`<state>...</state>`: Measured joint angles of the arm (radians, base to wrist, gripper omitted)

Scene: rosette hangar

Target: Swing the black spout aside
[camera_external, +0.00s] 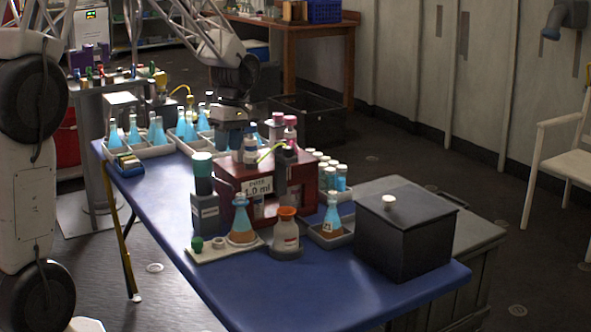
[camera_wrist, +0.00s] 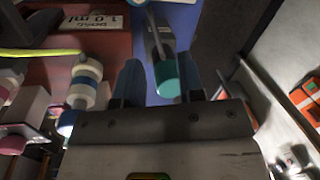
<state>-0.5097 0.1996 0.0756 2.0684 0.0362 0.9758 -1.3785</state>
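A dark red dispenser box (camera_external: 228,180) with a white "1.0 ml" label stands on the blue table; its red body also fills the upper left of the wrist view (camera_wrist: 105,50). A dark part that looks like the black spout (camera_external: 283,162) is at the right of its front; a dark shape (camera_wrist: 28,30) at the wrist view's upper left may be the same part. My gripper (camera_external: 231,135) is above the box's left rear. In the wrist view my gripper (camera_wrist: 158,70) has its fingers apart, with nothing held. A teal-capped grey bottle (camera_wrist: 167,72) shows beyond, between the fingers.
A flask of blue and orange liquid (camera_external: 241,222), an orange-capped bottle (camera_external: 287,235) and a black box (camera_external: 405,235) stand in front and right. Blue flasks (camera_external: 157,132) stand behind. The table's left front is clear.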

